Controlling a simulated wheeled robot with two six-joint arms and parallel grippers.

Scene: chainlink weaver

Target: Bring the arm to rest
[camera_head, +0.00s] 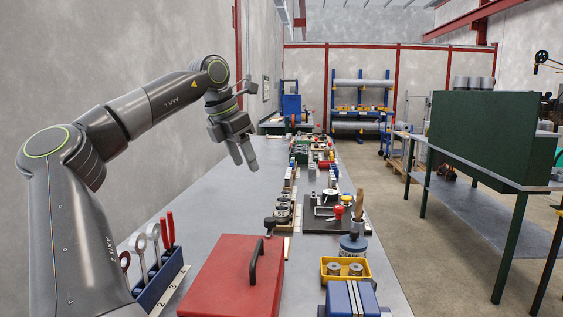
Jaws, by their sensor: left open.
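My left arm (150,103) comes in from the left and reaches over the long grey workbench (212,198). Its gripper (245,165) points down and hangs above the bench top, clear of the things on it. Its fingers are apart and I see nothing between them. My right gripper does not show.
A red case (228,275) with a black handle lies at the front of the bench. A blue tool rack (160,280), a yellow bin (345,268) and a black board (330,217) stand around it. Bare bench lies left of the middle. A green bench (478,135) stands right.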

